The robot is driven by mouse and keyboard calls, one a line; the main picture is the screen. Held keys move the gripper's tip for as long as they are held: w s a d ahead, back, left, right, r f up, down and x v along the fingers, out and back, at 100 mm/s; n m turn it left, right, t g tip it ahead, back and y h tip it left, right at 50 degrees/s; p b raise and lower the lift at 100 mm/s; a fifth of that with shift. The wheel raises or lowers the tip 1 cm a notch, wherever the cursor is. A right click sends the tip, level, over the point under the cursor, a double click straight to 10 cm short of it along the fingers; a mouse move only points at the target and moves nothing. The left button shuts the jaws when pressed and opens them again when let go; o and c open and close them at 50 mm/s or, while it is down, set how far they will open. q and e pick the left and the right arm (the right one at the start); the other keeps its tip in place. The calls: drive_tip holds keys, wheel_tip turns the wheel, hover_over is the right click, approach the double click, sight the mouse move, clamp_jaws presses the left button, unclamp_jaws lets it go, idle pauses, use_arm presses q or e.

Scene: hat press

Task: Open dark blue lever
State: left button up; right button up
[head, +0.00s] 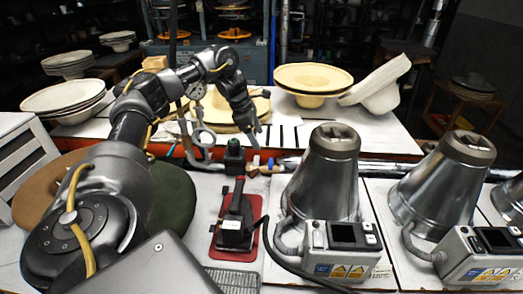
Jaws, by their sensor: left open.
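A small dark blue piece (271,163), which looks like the lever, sits on the horizontal pipe run behind the front worktop. It is small in the picture and its exact angle is hard to tell. My left gripper (248,128) hangs fingers down, open and empty, above and slightly left of the blue piece and apart from it. My left arm comes in from the left and bends over the worktop. My right gripper is not in view.
A dark knob (235,148) stands just left of the blue piece. A black iron on a red pad (234,250) lies in front. Metal hat presses (327,180) (447,185) stand to the right. Straw hats (313,78) lie on the white table behind. Felt hats lie left, partly hidden by my arm.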

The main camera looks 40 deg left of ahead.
sight(270, 163)
use_arm(q)
drive_tip(key=x, duration=1.1)
drive_tip(key=shift+s+a, duration=0.1)
drive_tip(key=shift+a, duration=0.05)
drive_tip(key=c, duration=1.4)
drive_tip(key=shift+s+a, duration=0.1)
